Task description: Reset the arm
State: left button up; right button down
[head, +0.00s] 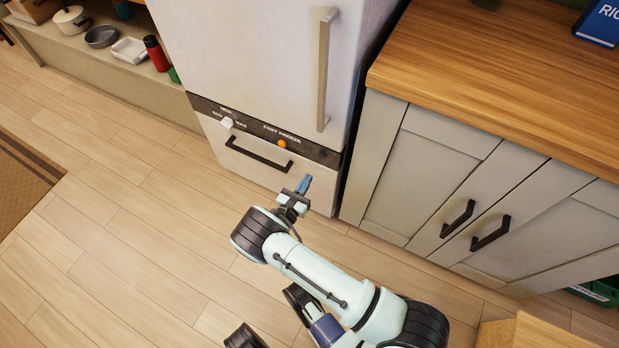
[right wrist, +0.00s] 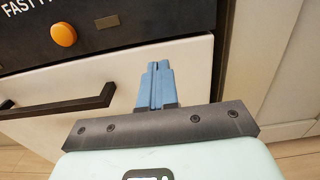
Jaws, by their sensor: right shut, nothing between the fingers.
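My right gripper (head: 304,184) reaches in from the bottom of the head view, in front of the lower drawer of a white fridge (head: 250,60). Its blue fingers are shut with nothing between them; they also show in the right wrist view (right wrist: 157,68). The fingertips are to the right of the black drawer handle (head: 258,155) and look apart from it. That handle also shows in the right wrist view (right wrist: 60,106). An orange knob (head: 282,144) sits on the dark panel above the drawer. My left gripper is not in view.
A grey cabinet with a wooden top (head: 500,75) and black handles stands to the right. A low shelf (head: 105,65) with pots and a red bottle (head: 156,53) is at the upper left.

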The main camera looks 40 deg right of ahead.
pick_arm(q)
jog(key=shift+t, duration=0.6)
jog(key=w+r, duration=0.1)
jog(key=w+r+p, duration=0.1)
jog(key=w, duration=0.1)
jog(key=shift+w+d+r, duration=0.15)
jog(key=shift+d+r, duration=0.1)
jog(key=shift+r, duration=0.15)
pick_arm(e)
jog(key=v, duration=0.9)
jog(key=shift+a, duration=0.4)
jog(key=shift+s+r, duration=0.1)
jog(key=shift+s, duration=0.05)
